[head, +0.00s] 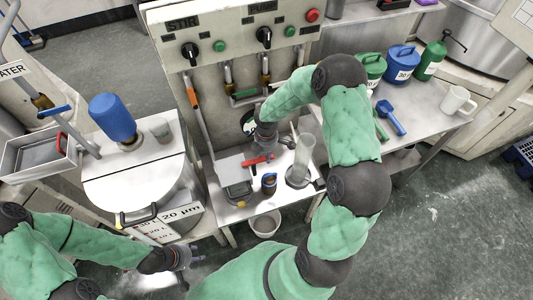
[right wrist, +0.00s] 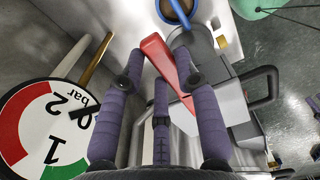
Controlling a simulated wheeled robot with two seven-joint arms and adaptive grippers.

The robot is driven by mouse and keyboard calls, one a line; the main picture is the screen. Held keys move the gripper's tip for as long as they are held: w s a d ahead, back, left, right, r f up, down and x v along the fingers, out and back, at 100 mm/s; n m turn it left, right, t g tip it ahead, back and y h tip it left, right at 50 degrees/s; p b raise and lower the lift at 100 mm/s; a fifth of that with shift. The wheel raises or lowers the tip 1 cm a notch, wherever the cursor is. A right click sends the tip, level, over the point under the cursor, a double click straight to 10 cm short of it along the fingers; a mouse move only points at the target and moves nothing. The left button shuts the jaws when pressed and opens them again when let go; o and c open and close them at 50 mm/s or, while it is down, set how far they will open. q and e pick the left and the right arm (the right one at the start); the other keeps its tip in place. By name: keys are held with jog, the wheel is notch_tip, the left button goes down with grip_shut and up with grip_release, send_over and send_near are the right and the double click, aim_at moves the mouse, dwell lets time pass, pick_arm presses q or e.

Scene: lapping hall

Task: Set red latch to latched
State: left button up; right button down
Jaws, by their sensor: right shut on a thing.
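The red latch (head: 257,160) is a red lever above the metal worktop, beside the panel's lower front. In the right wrist view the red latch (right wrist: 160,58) slants across a grey metal body, between my fingertips. My right gripper (head: 265,140) reaches down from above to the latch; in the right wrist view its dark fingers (right wrist: 160,85) are shut on the latch. The fingers partly hide the lever's lower end. My left gripper (head: 186,257) is low at the left, in front of the bench and away from the latch; its fingers are too small to judge.
A pressure gauge (right wrist: 45,125) sits close beside my right fingers. A blue-rimmed cup (head: 269,183), a clear cylinder (head: 302,157) and a grey boxy device (head: 237,191) crowd the worktop. The panel (head: 235,60) with knobs rises behind. A white bucket (head: 264,223) stands below.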

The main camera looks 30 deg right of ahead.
jog(key=c, duration=0.9)
grip_release()
notch_tip(320, 180, up, 12)
dwell(0.3)
